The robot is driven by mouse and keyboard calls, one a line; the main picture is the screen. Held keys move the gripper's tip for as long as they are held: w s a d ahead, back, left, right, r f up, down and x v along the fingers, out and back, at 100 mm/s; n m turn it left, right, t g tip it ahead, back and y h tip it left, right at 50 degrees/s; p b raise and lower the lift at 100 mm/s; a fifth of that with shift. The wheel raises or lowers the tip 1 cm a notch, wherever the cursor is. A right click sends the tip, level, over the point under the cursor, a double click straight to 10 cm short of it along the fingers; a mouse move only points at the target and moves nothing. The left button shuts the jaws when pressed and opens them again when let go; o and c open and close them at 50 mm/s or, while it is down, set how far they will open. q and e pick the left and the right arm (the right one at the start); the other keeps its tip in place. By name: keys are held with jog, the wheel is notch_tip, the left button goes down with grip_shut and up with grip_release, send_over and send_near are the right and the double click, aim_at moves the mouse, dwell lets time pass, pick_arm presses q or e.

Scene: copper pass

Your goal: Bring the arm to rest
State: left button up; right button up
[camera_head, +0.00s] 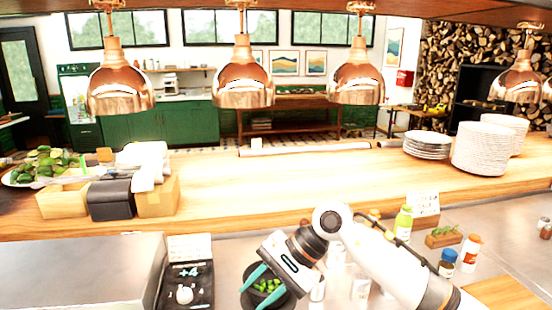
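My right arm reaches in from the lower right, and its gripper (254,298) has two teal fingers spread apart. The fingers point down and left over a dark bowl (284,303) holding green pieces (267,285). I see nothing held between the fingers, and I cannot tell whether they touch the bowl. The gripper body hides part of the bowl. My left gripper is not in view.
Bottles, including a green one (403,223) and a blue-capped one (447,263), stand right of my arm. A black tray (188,270) lies left of the bowl. The wooden pass (300,185) behind has plate stacks (482,150), and copper lamps (243,82) hang above.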

jog(key=s+a+r+m+g+y, duration=0.1)
jog(key=s+a+r+m+y, duration=0.2)
jog(key=a+y, duration=0.25)
notch_tip(320, 180, up, 7)
jog(key=d+m+t+y, duration=0.2)
jog(key=m+t+y, duration=0.6)
jog(key=m, duration=0.5)
jog(key=w+d+f+m+t+h, duration=0.2)
jog(key=d+m+t+h, duration=0.5)
jog(key=m, duration=0.5)
jog(key=w+d+f+m+t+h, duration=0.2)
jog(key=w+d+m+t+h, duration=0.15)
jog(key=m+t, duration=0.65)
jog(key=s+d+f+m+g+h, duration=0.4)
jog(key=d+f+m+g+h, duration=0.2)
jog(key=d+f+m+h, duration=0.75)
jog(key=s+d+f+m+g+y, duration=0.1)
jog(key=s+d+f+m+g, duration=0.1)
jog(key=s+f+m+g, duration=0.8)
jog(key=s+d+f+m+g+y, duration=0.1)
jog(key=s+f+m+g, duration=0.45)
jog(key=s, duration=0.85)
notch_tip(320, 180, down, 26)
jog(key=n+t, duration=0.2)
jog(key=s+d+f+g, duration=0.2)
jog(key=s+d+f, duration=0.1)
jog(key=s+f, duration=1.4)
jog(key=shift+f+n, duration=0.3)
